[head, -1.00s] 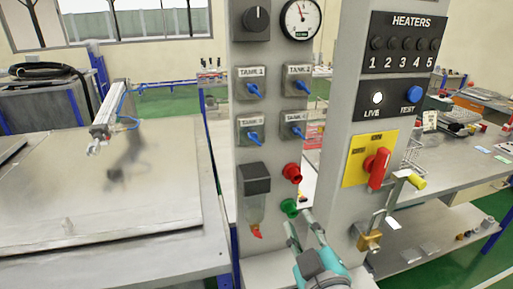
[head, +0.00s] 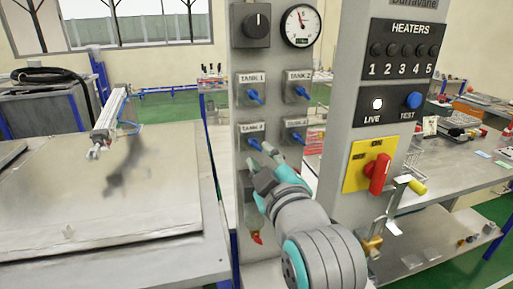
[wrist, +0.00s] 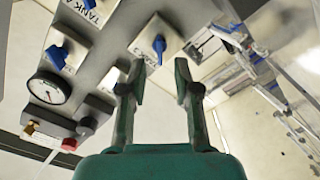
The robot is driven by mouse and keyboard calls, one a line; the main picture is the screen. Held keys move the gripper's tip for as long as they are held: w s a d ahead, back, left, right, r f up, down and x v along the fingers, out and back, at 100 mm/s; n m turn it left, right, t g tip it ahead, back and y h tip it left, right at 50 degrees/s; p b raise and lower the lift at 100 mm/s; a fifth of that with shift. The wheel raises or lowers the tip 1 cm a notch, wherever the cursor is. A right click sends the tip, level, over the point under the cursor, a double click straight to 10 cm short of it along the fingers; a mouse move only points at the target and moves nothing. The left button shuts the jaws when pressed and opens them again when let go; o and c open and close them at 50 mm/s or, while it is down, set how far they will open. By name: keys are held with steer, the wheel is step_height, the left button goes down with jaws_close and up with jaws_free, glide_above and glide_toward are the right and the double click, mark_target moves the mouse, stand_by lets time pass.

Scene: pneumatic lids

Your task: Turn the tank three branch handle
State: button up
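The tank three branch handle (head: 253,143) is the blue lever on the lower-left plate of the grey panel; its label is only partly readable in the head view. My gripper (head: 260,157) is raised in front of the panel, just below and beside this lever. In the wrist view a blue lever on a grey plate (wrist: 158,45) lies just beyond my fingertips (wrist: 160,73), roughly centred on the gap between them. The fingers are apart with nothing between them. I cannot tell whether a fingertip touches the lever.
Other blue levers sit close by: tank 1 (head: 254,97), tank 2 (head: 302,92) and the lower-right one (head: 297,137). A heater panel (head: 404,48) with a red switch (head: 379,174) stands to the right. A gauge (wrist: 48,88) shows in the wrist view.

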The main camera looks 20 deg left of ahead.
mark_target(256, 147)
steer(key=shift+x, duration=2.5)
jaws_close()
